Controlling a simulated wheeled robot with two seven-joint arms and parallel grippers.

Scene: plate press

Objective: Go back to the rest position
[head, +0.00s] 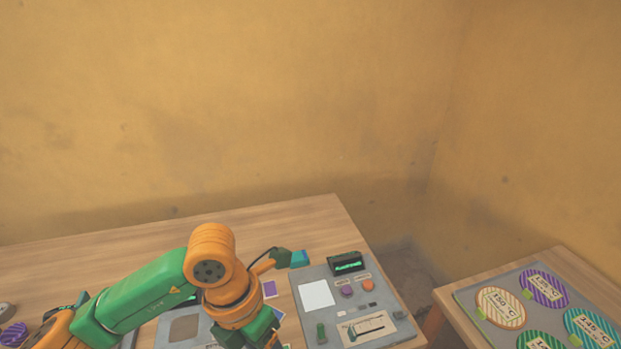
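My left arm reaches in from the left over the table, its orange and green links bent at a large orange joint. Its lower end, orange and green, covers part of the grey equipment. A small dark green piece with a teal tip (299,258) shows beyond the arm, at the end of an orange link; it may be my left gripper, but its fingers are too small to tell apart. My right gripper is not in view.
A grey control panel (384,296) carries a lit green display (347,263), a purple button (346,291), a red-orange button (368,285) and a white square (316,295). A side table at right holds a grey tray (466,299) with several striped, temperature-labelled discs (500,307).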

